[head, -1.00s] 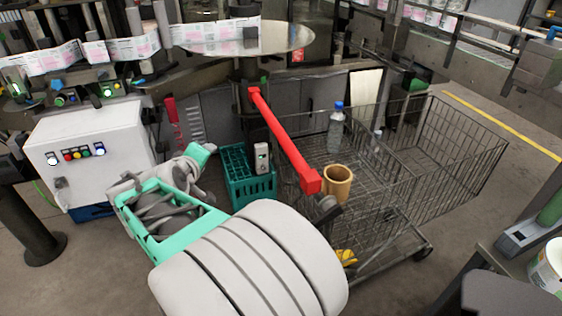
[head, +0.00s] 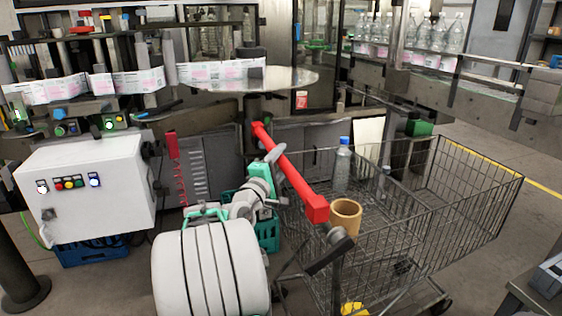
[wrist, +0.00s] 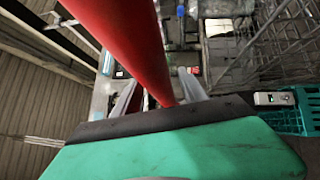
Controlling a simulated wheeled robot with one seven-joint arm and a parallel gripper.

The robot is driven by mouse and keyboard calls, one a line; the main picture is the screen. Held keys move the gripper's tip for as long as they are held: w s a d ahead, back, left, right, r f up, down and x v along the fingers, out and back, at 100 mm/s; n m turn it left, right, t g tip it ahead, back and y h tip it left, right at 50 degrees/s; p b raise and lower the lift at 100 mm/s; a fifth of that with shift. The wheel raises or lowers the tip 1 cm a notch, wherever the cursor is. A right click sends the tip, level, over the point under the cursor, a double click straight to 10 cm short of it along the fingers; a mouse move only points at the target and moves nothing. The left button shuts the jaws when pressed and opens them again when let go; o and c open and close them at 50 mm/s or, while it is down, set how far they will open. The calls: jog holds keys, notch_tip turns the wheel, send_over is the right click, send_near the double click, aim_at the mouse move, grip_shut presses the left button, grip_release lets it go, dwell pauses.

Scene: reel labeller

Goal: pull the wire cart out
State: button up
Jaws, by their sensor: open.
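The wire cart (head: 440,222) stands right of centre in the head view, in front of the machine. Its red handle bar (head: 290,172) slants along the cart's left side. My gripper (head: 275,155) is open beside the upper half of this bar, left of it in the head view. In the wrist view the red bar (wrist: 132,45) runs close to the camera and down toward the open fingers (wrist: 158,90), one showing on each side of it. I cannot tell how deep the bar sits between them.
The cart holds a blue-capped bottle (head: 343,168) and a tan cylinder (head: 346,214). A teal crate (head: 268,232) stands left of the cart, partly behind my arm. A white control box (head: 88,190) is at left. The machine's round table (head: 290,78) is behind. Open floor lies right.

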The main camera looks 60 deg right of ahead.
jog(key=shift+c, duration=0.3)
grip_shut()
dwell(1.1)
